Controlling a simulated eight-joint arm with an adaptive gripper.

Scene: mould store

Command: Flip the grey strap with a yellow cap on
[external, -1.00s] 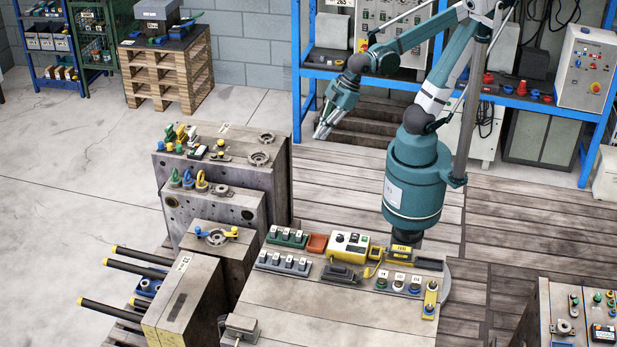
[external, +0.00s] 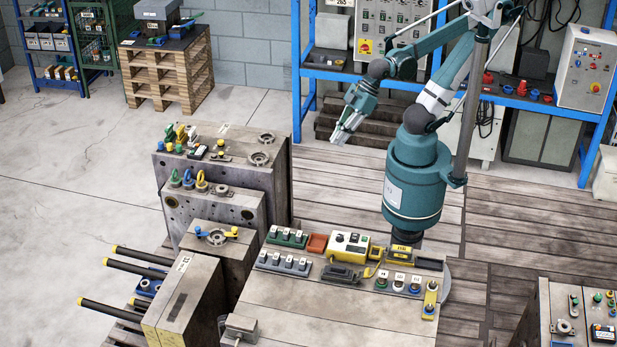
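I cannot single out a grey strap with a yellow cap for certain at this size. Small yellow-topped parts (external: 220,143) also stand on the rear mould block (external: 232,132). My gripper (external: 341,140) hangs in the air, pointing down and left, right of the rear block and well apart from these parts. Nothing shows in it; its finger gap is too small to judge.
The bench (external: 335,310) in front carries rows of grey switches (external: 283,263), a yellow control box (external: 349,245), an orange tray (external: 317,243) and a yellow bar (external: 431,298). Dark rods (external: 135,270) stick out left of the front block. A blue rack (external: 296,75) stands behind my arm.

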